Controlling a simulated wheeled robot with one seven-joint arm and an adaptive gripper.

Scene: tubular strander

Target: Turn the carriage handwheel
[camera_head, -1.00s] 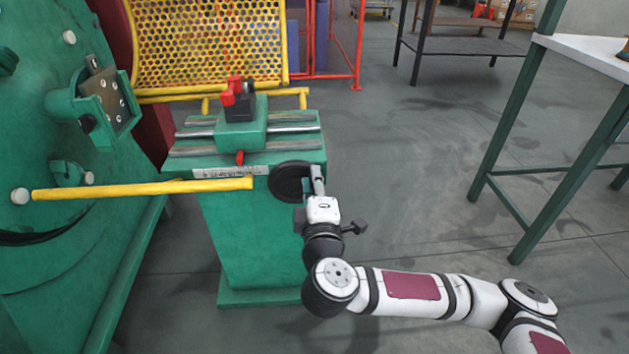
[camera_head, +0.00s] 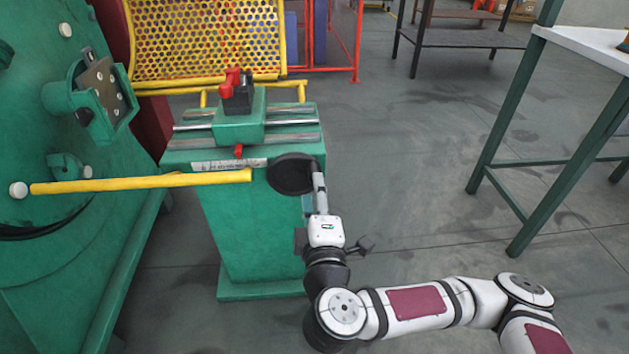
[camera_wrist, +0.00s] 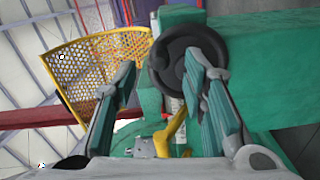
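The carriage handwheel (camera_head: 291,175) is a dark round wheel on the front of the green carriage stand (camera_head: 250,235), near its right top corner. My gripper (camera_head: 318,178) is at the wheel's right edge in the head view. In the wrist view my gripper (camera_wrist: 160,60) has its two fingers spread apart with nothing clearly held between them. The right finger overlaps the dark handwheel (camera_wrist: 172,72) and hides part of it; the left finger is clear of it. I cannot tell whether a finger touches the wheel.
A yellow bar (camera_head: 140,183) runs from the green machine (camera_head: 30,270) to just left of the wheel. A red-and-black clamp (camera_head: 236,92) sits on the carriage. A yellow mesh guard (camera_head: 205,40) stands behind. The floor to the right is open up to a green-legged table (camera_head: 505,130).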

